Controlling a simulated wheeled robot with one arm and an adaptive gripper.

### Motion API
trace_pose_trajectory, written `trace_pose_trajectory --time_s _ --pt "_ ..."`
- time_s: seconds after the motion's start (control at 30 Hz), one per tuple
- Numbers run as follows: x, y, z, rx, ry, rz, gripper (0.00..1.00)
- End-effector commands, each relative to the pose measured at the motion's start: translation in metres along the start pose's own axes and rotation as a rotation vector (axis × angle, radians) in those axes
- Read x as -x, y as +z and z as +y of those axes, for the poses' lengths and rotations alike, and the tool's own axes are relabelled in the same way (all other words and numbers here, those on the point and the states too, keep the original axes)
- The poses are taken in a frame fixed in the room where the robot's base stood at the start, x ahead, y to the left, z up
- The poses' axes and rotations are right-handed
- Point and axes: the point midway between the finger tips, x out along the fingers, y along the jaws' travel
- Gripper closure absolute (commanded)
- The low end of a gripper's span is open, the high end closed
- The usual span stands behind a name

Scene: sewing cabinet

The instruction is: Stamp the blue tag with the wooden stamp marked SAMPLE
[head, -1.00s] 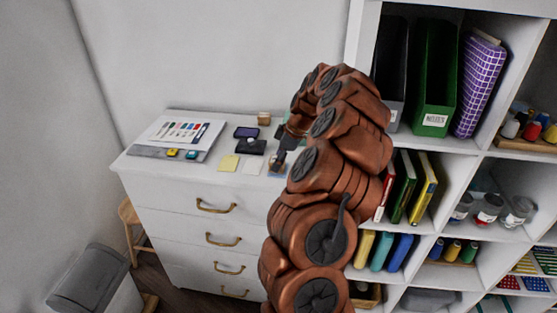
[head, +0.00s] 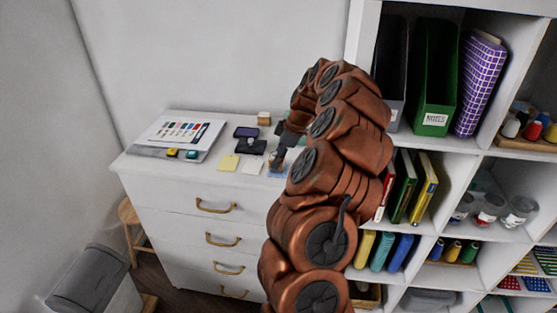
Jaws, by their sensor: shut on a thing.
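The blue tag (head: 277,170) lies near the front edge of the white cabinet top, at the right end of a row of tags. My gripper (head: 276,160) is just above it, pointing down, shut on a small wooden stamp that is mostly hidden by the fingers. I cannot read its marking or tell the exact gap to the tag. Another wooden stamp block (head: 263,118) stands at the back of the top. An open ink pad (head: 250,146) with a dark lid lies behind the tags.
A yellow tag (head: 229,162) and a white tag (head: 253,166) lie left of the blue one. A board with colour swatches (head: 180,132) fills the left of the top. A shelf unit (head: 455,147) stands close on the right.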

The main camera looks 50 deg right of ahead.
Motion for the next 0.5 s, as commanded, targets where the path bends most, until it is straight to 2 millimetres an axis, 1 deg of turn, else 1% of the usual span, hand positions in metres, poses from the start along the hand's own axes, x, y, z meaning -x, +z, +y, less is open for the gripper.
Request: trace_pose_trajectory --time_s 0.5 --pt "0.024 -0.01 0.001 0.001 0.002 0.001 0.84"
